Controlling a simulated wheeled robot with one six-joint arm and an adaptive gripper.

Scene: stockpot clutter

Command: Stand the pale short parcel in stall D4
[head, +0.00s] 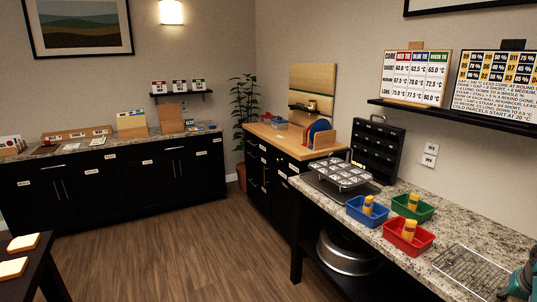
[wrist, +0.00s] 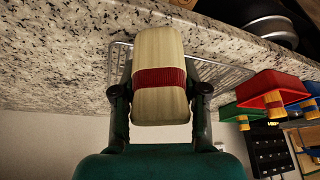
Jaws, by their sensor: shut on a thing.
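A pale short parcel (wrist: 160,52) with a dark red band around its middle is held in my gripper (wrist: 160,95). The two dark fingers press on its sides in the wrist view. In the head view only a teal part of my gripper (head: 521,284) shows at the bottom right corner, and the parcel cannot be made out there. A metal tray of several labelled square cells (head: 341,173) sits on the granite counter. A black rack with labelled slots (head: 377,148) stands behind it. The labels are too small to read, so I cannot tell which place is D4.
Blue (head: 367,211), green (head: 413,207) and red (head: 408,236) bins with yellow items stand on the granite counter (head: 452,217). A wire cooling rack (head: 470,272) lies in front of them. A large pot (head: 348,252) is under the counter.

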